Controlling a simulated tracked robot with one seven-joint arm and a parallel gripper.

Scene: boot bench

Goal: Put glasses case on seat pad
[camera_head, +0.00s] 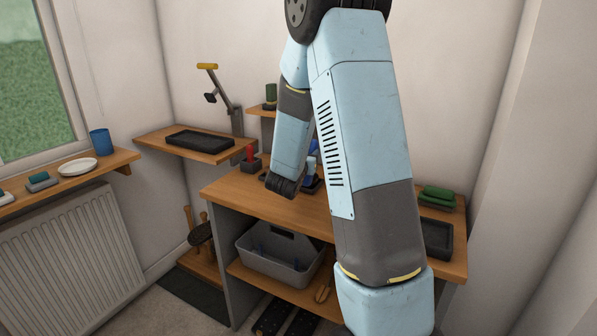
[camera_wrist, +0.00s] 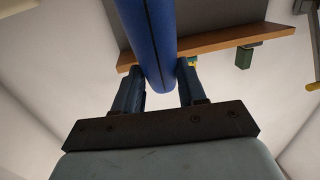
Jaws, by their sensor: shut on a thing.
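My gripper (camera_wrist: 160,78) is shut on a long, rounded blue thing with a dark seam, which I take for the glasses case (camera_wrist: 148,35). The case passes between the two fingers and runs out of the top of the wrist view. In the head view my arm covers most of the bench middle; small blue parts show behind it, and I cannot tell whether they are the case. I cannot make out the seat pad for certain. A flat dark pad or tray (camera_head: 437,240) lies on the right of the wooden bench (camera_head: 235,187), partly behind my arm.
Green folded items (camera_head: 438,194) lie at the bench's back right. A grey caddy (camera_head: 272,255) stands on the lower shelf. A black tray (camera_head: 200,142) lies on the wall shelf. A blue cup (camera_head: 101,141) and a white plate (camera_head: 78,167) stand on the window ledge.

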